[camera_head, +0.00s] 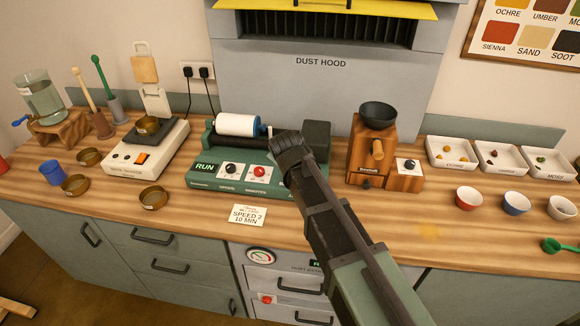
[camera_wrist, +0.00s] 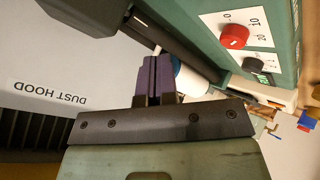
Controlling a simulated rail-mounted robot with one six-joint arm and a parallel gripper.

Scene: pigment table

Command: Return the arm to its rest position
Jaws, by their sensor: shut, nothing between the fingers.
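My arm reaches up from the lower right in the head view, and its end with my gripper (camera_head: 288,148) is over the right part of the green roller machine (camera_head: 230,177). The fingertips are hard to make out there. In the wrist view the two dark fingers of my gripper (camera_wrist: 157,62) are together with nothing between them. The white roller jar (camera_head: 238,125) lies on the machine to the left of my gripper; part of it shows behind the fingers in the wrist view (camera_wrist: 190,80). Whether the gripper touches the machine cannot be told.
The dust hood (camera_head: 320,85) stands behind. A wooden grinder (camera_head: 385,150) is right of my arm, with three white trays and small bowls beyond. A scale (camera_head: 146,146) stands left, near brass dishes and a blue cup (camera_head: 53,172). A speed card (camera_head: 248,215) lies in front.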

